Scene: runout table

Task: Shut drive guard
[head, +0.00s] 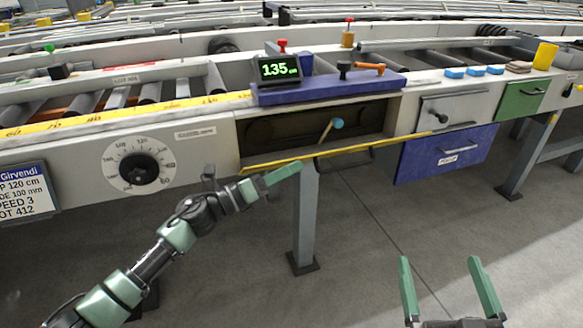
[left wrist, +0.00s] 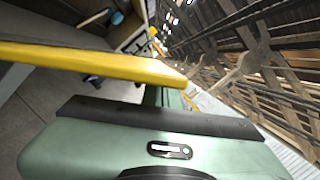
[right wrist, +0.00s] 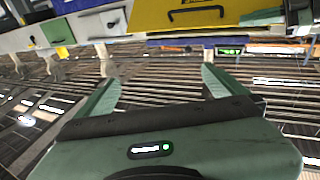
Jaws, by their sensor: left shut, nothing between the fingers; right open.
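The drive guard (head: 350,149) is a yellow flap below a dark opening (head: 290,129) in the table's front. It stands out towards me, seen nearly edge-on. Its yellow face and dark handle show in the right wrist view (right wrist: 180,18); its yellow edge crosses the left wrist view (left wrist: 90,62). My left gripper (head: 287,173) is shut and empty at the guard's left front edge. Its fingertips overlap the edge; I cannot tell whether they touch. My right gripper (head: 437,265) is open and empty, low in front of the table and apart from the guard.
A lever with a blue knob (head: 337,123) sits in the opening. A dial (head: 138,172) is to the left. A blue drawer (head: 445,153) and a green panel (head: 522,97) are to the right. A table leg (head: 304,220) stands below the guard. The floor in front is clear.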

